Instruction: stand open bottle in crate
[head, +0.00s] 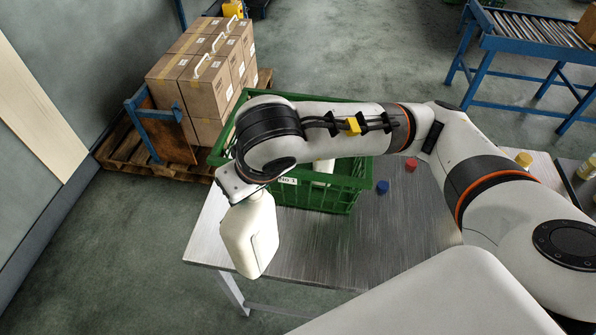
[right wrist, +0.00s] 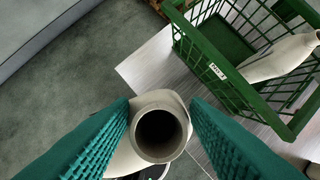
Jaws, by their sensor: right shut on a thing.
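My right gripper (head: 243,192) is shut on a cream open bottle (head: 250,238), which hangs below it near the left part of the table, left of the crate. In the right wrist view the bottle's bare round mouth (right wrist: 158,133) sits between the two green finger pads. The green crate (head: 318,196) stands on the table, partly hidden behind my right arm. Another pale bottle (right wrist: 278,60) is inside the crate; in the head view only a bit of it (head: 323,168) shows. My left gripper is not in view.
On the metal table (head: 300,252) lie a blue cap (head: 382,187) and a red cap (head: 411,164) right of the crate. A yellow cap (head: 524,158) is farther right. Stacked cartons (head: 208,85) on a pallet stand behind left. A roller conveyor (head: 530,30) is at the back right.

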